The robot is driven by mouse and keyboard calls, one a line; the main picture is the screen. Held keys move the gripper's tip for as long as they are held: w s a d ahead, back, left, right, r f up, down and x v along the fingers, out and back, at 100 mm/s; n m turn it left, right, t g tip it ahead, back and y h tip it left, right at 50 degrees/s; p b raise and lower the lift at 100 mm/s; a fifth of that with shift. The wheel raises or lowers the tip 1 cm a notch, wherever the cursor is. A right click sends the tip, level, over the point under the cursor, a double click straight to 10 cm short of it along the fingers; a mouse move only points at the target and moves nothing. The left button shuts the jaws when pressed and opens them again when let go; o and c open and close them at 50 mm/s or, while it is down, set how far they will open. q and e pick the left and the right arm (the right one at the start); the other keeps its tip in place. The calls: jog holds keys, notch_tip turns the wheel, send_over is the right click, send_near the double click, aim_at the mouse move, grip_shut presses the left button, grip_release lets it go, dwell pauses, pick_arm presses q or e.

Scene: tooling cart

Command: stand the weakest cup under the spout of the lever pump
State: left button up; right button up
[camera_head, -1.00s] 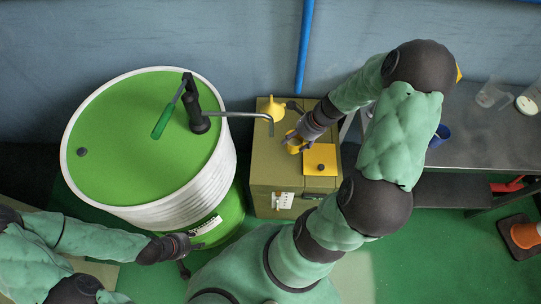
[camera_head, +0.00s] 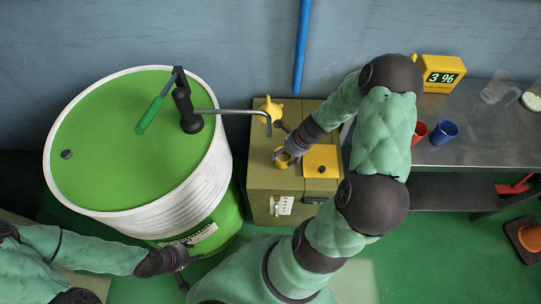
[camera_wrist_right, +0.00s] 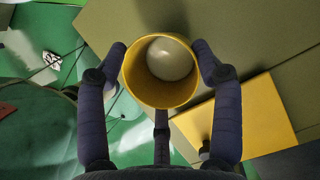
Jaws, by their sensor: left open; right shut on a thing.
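The lever pump (camera_head: 187,113) stands on the green drum, and its thin grey spout (camera_head: 245,112) reaches right over the olive cabinet with its tip bent down. My right gripper (camera_head: 286,156) is shut on a yellow cup (camera_head: 282,161), just below and right of the spout tip in the picture. In the right wrist view the cup (camera_wrist_right: 133,82) is between the fingers, with something pale inside. I cannot tell whether it touches the cabinet top. A red cup (camera_head: 419,131) and a blue cup (camera_head: 444,132) stand on the grey bench. My left gripper (camera_head: 185,271) is open and empty, low beside the drum.
The olive cabinet (camera_head: 261,180) carries a yellow square plate (camera_head: 320,160) beside the held cup and a yellow item (camera_head: 271,109) behind the spout. A clear vessel (camera_head: 495,93) is further right.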

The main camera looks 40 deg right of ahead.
jog(key=shift+w+a+b, duration=0.35)
jog(key=shift+w+a, duration=1.5)
jog(key=shift+w, duration=0.1)
jog(key=shift+s+d+f+b, duration=0.1)
jog(key=shift+f+b, duration=0.4)
jog(key=shift+f, duration=0.1)
jog(key=shift+f, duration=0.15)
jog(key=o, duration=1.3)
jog(key=shift+r, duration=0.2)
